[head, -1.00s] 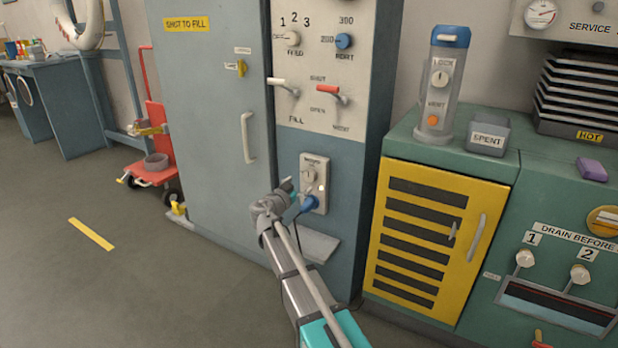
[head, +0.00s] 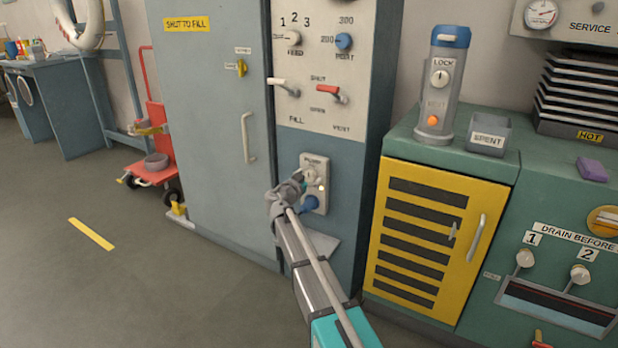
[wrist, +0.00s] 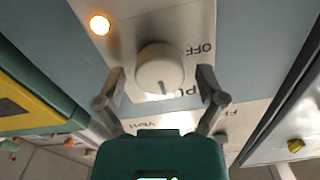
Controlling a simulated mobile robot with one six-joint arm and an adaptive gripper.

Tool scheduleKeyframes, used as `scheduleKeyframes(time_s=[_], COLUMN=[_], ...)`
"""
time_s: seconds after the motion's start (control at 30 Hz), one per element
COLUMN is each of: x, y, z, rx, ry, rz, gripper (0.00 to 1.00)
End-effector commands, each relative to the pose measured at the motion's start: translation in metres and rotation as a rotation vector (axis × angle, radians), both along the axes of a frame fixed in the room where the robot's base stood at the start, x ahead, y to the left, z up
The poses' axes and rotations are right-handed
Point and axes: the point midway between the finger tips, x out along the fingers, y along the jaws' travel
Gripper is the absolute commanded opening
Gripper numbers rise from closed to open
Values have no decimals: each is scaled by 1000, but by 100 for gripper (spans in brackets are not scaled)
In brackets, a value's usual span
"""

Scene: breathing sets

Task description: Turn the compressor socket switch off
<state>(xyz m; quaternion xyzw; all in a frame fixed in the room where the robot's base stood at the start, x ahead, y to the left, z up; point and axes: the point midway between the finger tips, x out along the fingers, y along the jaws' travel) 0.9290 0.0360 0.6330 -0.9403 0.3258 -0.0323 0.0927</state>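The compressor socket (head: 325,168) is a pale panel on the blue-grey lower front of the cabinet. Its switch is a round white knob (wrist: 160,68), seen close up in the wrist view with a dark pointer mark on its lower edge. The word OFF is printed upside down to the knob's right there. A small lamp (wrist: 99,24) on the panel is lit. My gripper (wrist: 160,78) is open, with one finger on each side of the knob. I cannot tell whether the fingers touch it. In the head view my gripper (head: 299,179) partly covers the switch.
Above are white and red levers (head: 330,91) and the feed knob (head: 293,38). A grey door with a handle (head: 248,137) is on the left. A yellow louvred cabinet (head: 418,235) stands to the right. The floor at the left is open.

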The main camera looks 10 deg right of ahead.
Motion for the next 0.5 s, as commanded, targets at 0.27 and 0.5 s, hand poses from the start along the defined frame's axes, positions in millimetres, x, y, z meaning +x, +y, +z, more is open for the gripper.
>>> scheduleKeyframes(time_s=[0.27,0.5], x=[0,0], y=[0,0], z=[0,0], rx=[0,-2], ry=[0,2], rz=[0,0], gripper=[28,11])
